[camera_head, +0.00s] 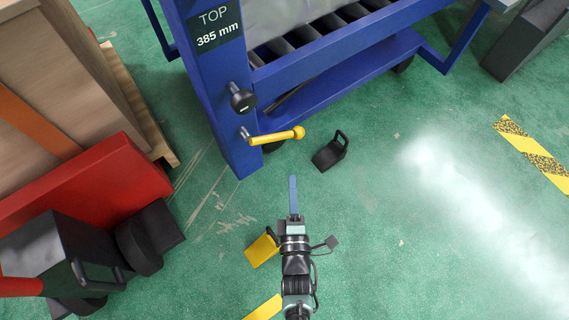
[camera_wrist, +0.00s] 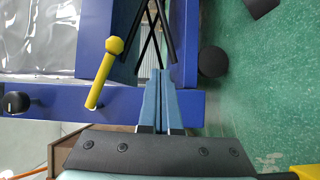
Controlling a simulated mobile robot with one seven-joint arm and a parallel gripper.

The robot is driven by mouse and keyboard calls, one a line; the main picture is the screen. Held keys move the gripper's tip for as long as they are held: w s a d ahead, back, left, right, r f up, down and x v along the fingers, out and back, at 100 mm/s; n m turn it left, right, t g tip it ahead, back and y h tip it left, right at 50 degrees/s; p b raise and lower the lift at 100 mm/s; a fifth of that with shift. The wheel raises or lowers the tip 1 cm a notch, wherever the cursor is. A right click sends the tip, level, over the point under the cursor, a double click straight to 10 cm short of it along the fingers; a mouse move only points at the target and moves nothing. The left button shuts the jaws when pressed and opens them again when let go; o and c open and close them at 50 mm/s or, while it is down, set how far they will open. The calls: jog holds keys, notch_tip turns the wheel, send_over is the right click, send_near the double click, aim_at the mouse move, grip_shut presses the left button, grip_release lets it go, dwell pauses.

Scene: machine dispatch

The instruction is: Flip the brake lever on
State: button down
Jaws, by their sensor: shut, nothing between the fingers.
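The brake lever (camera_head: 275,136) is a yellow bar with a rounded knob end. It is mounted on the blue corner post (camera_head: 226,130) of a cart and points right in the head view. In the wrist view the lever (camera_wrist: 103,75) slants up to its knob, left of my fingers. My gripper (camera_head: 293,181) has its blue fingers shut and empty, below the lever's knob end in the head view and apart from it. In the wrist view my gripper (camera_wrist: 160,76) shows the two fingers together, beside the lever and not touching it.
A black knob (camera_head: 242,99) sticks out of the post above the lever. A black wedge (camera_head: 330,152) lies on the floor to the right, and a yellow block (camera_head: 262,250) lies beside my wrist. A red machine (camera_head: 100,180) stands left. Green floor at right is mostly clear.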

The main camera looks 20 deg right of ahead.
jog(key=s+f, duration=0.2)
jog(key=s, duration=0.1)
jog(key=shift+s+d, duration=0.1)
jog(key=shift+s, duration=0.15)
jog(key=shift+s+f, duration=0.1)
dwell(0.3)
